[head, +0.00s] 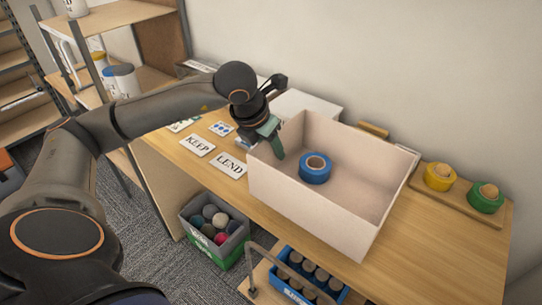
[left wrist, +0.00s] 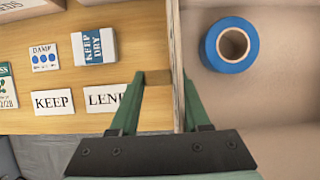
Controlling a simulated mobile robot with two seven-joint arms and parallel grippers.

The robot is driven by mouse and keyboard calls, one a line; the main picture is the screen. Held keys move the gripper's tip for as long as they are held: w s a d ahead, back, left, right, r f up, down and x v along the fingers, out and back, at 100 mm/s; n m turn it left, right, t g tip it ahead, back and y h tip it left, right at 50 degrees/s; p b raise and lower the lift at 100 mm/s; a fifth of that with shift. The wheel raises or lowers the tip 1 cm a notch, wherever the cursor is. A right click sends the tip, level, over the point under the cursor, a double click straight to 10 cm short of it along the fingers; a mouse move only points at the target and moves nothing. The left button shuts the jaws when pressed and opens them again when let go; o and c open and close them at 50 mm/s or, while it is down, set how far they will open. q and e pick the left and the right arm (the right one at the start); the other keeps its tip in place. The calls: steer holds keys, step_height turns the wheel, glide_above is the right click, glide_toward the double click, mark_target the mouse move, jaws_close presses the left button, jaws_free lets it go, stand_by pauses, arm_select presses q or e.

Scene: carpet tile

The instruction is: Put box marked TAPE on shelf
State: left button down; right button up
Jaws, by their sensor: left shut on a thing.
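An open cream box (head: 322,220) stands on the wooden table, with a blue tape roll (head: 315,168) lying inside. No TAPE marking shows on its visible faces. My left gripper (head: 274,148) is shut on the box's left wall, one finger inside and one outside. In the left wrist view the gripper (left wrist: 163,82) straddles this box wall (left wrist: 177,60), and the blue roll (left wrist: 230,45) lies to the right. A wooden shelf unit (head: 122,14) stands at the upper left. My right gripper is not in view.
KEEP (head: 197,145) and LEND (head: 229,165) cards lie left of the box. Yellow (head: 439,177) and green (head: 486,197) rolls sit on a board at right. A bin of balls (head: 215,228) and a blue crate (head: 309,276) stand below the front edge. Containers occupy part of the shelf.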

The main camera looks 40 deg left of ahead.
arm_select(q)
steer(key=shift+s+a+p+x, duration=0.1)
steer(key=shift+s+p+x, duration=0.1)
steer(key=shift+x, duration=0.8)
steer(key=shift+s+a+p+x, duration=0.1)
steer(key=shift+s+x, duration=0.1)
steer(key=shift+x, duration=0.8)
steer(key=shift+f, duration=0.25)
steer(key=c, duration=0.8)
jaws_free()
steer(key=shift+f, duration=0.1)
steer(key=shift+c, duration=0.2)
steer(key=o, duration=0.5)
